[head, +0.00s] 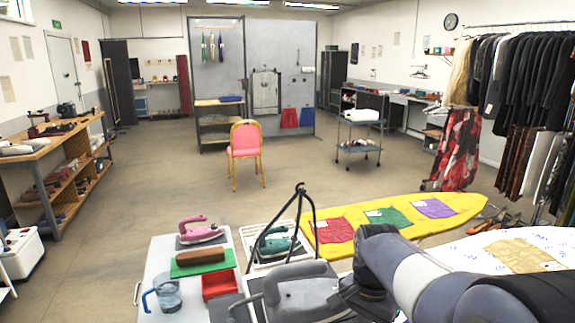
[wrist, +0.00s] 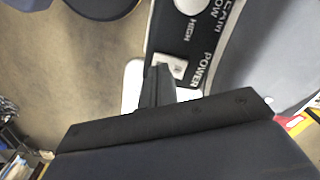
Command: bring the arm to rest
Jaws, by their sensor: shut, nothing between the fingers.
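My arm (head: 425,285) reaches in from the lower right of the head view, stretched out over the ironing table. My gripper (wrist: 158,80) shows in the wrist view with its dark fingers together and nothing between them. The fingertips are right beside a pale rocker switch (wrist: 174,68) on a dark panel (wrist: 190,48) lettered POWER, HIGH and LOW. I cannot tell whether they touch it. In the head view, the gripper end is beside a large grey iron (head: 295,292), and its fingertips are hard to make out.
A black stand (head: 301,205) rises close by. A yellow ironing board (head: 385,243) lies beyond. Open floor stretches behind.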

